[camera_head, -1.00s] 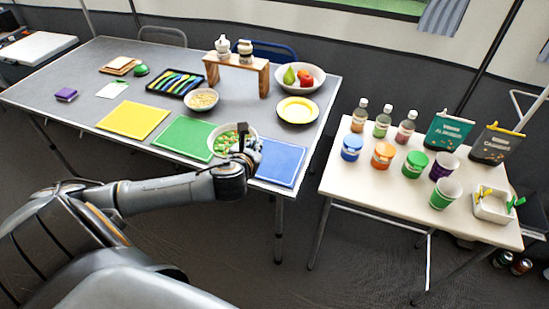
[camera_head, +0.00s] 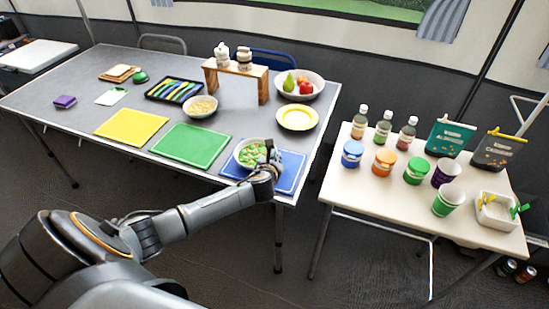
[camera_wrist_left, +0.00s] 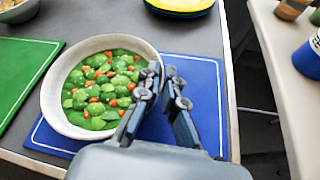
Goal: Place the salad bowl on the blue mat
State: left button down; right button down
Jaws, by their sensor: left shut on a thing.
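The salad bowl (camera_head: 243,162) is white with green leaves and small orange-red pieces inside. It is over the left part of the blue mat (camera_head: 291,171), level; I cannot tell whether it touches the mat. In the left wrist view the bowl (camera_wrist_left: 48,105) overlaps the blue mat's (camera_wrist_left: 206,100) left edge, and the mat's right part is bare. My left gripper (camera_head: 268,158) is shut on the bowl's right rim; it also shows in the left wrist view (camera_wrist_left: 160,80). My right gripper is not in view.
The green mat (camera_head: 190,146) lies just left, then the yellow mat (camera_head: 130,126). A noodle bowl (camera_head: 200,107) and a yellow plate (camera_head: 297,117) stand behind. The table's front edge is close to the blue mat. A side table (camera_head: 385,210) stands at the right.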

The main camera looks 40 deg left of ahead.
pick_arm(q)
jog(key=shift+f, duration=0.1)
jog(key=c, duration=1.5)
grip_release()
